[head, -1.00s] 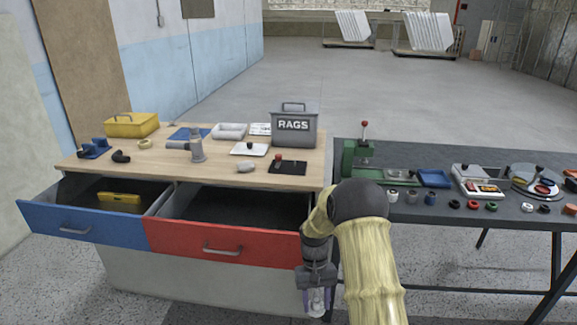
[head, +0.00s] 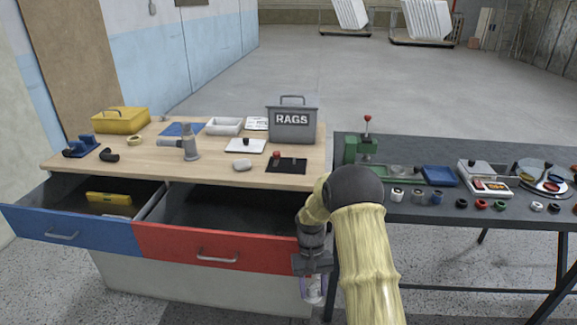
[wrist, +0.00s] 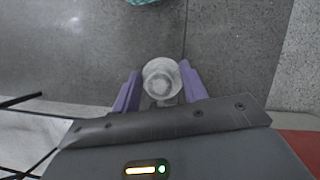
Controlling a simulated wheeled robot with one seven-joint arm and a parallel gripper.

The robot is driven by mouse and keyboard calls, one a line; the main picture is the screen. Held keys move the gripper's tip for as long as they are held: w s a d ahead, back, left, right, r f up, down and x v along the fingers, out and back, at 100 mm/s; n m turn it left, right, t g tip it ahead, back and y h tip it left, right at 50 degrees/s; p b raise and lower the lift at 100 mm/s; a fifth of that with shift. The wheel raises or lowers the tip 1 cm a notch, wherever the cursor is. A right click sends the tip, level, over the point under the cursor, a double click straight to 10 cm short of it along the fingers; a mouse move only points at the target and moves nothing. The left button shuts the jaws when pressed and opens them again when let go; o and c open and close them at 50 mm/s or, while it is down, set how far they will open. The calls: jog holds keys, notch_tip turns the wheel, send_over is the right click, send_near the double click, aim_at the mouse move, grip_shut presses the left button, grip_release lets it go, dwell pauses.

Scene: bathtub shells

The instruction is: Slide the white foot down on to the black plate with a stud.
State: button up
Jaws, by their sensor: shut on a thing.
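My gripper (head: 312,290) hangs low at the front, right of the red drawer and below the table tops. In the wrist view its two purple fingers (wrist: 160,86) are shut on the white foot (wrist: 162,75), a pale round piece seen end-on. In the head view the foot is small and mostly hidden between the fingers. The black plate (head: 296,167) lies flat near the front right corner of the wooden bench top. A small red-topped stud (head: 276,155) stands at its left rear. My gripper is well apart from the plate.
The blue drawer (head: 60,225) and red drawer (head: 200,245) stand open at the front of the bench. A grey RAGS box (head: 291,127) stands behind the plate. A white plate (head: 238,149) lies left of it. A dark table (head: 440,212) with several rings is at the right.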

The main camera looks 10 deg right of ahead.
dwell(0.6)
jog(key=shift+s+f+p, duration=0.15)
jog(key=shift+f+p, duration=0.35)
jog(key=shift+p, duration=0.4)
jog(key=p+x, duration=0.9)
jog(key=x, duration=0.3)
jog(key=shift+s+f, duration=0.25)
jog(key=shift+s, duration=0.25)
jog(key=shift+a, duration=0.1)
